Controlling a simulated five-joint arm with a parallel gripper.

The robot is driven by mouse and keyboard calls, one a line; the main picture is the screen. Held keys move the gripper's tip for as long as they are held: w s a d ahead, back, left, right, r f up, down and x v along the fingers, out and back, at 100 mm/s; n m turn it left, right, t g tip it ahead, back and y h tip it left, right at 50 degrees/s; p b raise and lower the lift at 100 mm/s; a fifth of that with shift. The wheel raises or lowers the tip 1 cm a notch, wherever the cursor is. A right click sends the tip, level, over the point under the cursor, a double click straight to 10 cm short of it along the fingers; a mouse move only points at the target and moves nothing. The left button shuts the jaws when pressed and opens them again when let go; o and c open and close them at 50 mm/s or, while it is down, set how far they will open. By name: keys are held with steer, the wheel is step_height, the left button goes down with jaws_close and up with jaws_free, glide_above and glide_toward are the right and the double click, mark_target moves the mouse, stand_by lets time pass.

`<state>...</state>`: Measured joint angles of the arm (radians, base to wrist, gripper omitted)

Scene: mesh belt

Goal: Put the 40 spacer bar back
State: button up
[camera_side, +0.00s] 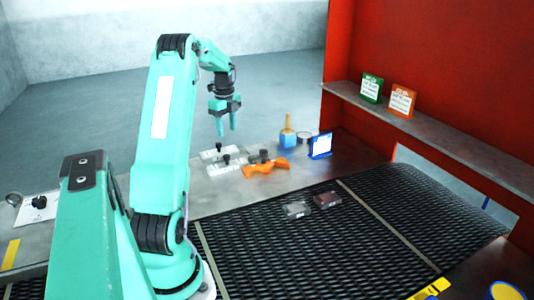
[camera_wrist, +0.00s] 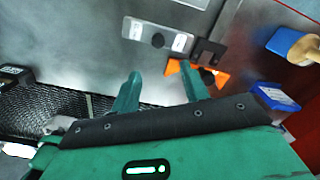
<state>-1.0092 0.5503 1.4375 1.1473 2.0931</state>
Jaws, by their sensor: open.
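My gripper (camera_side: 226,128) is open and empty, held above the steel table with its fingers pointing down. In the wrist view its two green fingers (camera_wrist: 158,88) stand apart with nothing between them. A pale flat bar with a black knob and white labels (camera_side: 219,150) lies on the table below the gripper. A pale labelled bar with a dark knob also shows in the wrist view (camera_wrist: 157,37), beyond the fingertips. A dark piece (camera_wrist: 207,52) sits at its right end. Labels are too small to read, so I cannot tell which piece is the 40 spacer bar.
An orange tool (camera_side: 266,167) lies beside the bars. A blue brush with a wooden handle (camera_side: 287,136) and a blue-framed card (camera_side: 320,146) stand behind. Two small blocks, grey (camera_side: 297,209) and dark (camera_side: 327,199), lie on the black mesh belt (camera_side: 270,245). A red wall with a shelf bounds the right.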

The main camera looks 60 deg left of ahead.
steer(key=w+d+r+n+t, duration=0.15)
steer(key=d+r, duration=0.25)
steer(key=d, duration=0.5)
steer(key=w+d+r+n+y, duration=0.1)
steer(key=w+d+r+n, duration=0.15)
steer(key=d, duration=0.55)
steer(key=w+d+r+n+t, duration=0.1)
steer(key=d+r+n, duration=0.1)
steer(key=d+r, duration=0.5)
steer(key=s+d+f+n+t, duration=0.1)
steer(key=s+d+n, duration=0.1)
steer(key=d, duration=0.5)
steer(key=s+d+f+n+t, duration=0.1)
steer(key=s+d+n, duration=0.1)
steer(key=s+d, duration=0.3)
steer(key=s+d+f+n+t+h, duration=0.1)
steer(key=s+d+n, duration=0.1)
steer(key=d, duration=0.6)
steer(key=shift+s+d+f, duration=0.3)
steer(key=shift+s+f, duration=0.1)
steer(key=shift+s, duration=0.4)
